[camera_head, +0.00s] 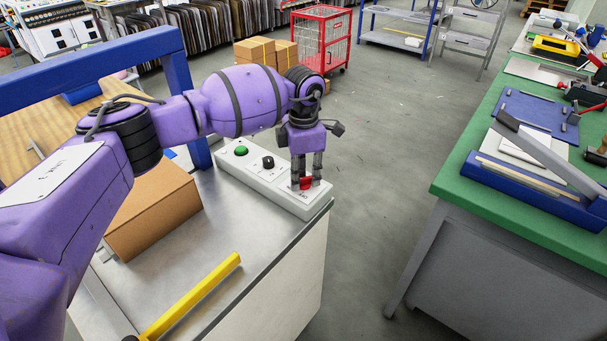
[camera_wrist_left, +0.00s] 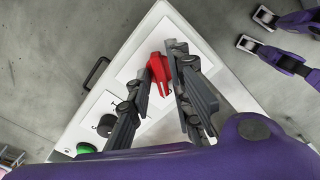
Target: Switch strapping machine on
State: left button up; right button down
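The strapping machine's light grey control box (camera_head: 234,170) lies on the metal top at the near table's far right corner. It carries a green button (camera_head: 241,151), a black knob (camera_head: 268,162) and a red rotary switch handle (camera_head: 306,183) on a white plate. My left gripper (camera_head: 307,182) points down over the red handle. In the left wrist view the red handle (camera_wrist_left: 160,73) sits between the two fingers (camera_wrist_left: 163,75), which are drawn in close around it. The fingers hide part of the plate, and its markings are too small to read.
A cardboard box (camera_head: 152,212) and a yellow bar (camera_head: 192,296) are on the metal top (camera_head: 215,240). A blue frame (camera_head: 95,65) stands behind on the left. A green workbench (camera_head: 470,150) with tools is at right, with clear floor (camera_head: 375,150) between.

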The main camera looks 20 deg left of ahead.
aim_at(303, 178)
pick_arm(q)
jog(key=shift+o, duration=0.3)
notch_tip(303, 178, up, 12)
dwell(0.5)
dwell(0.3)
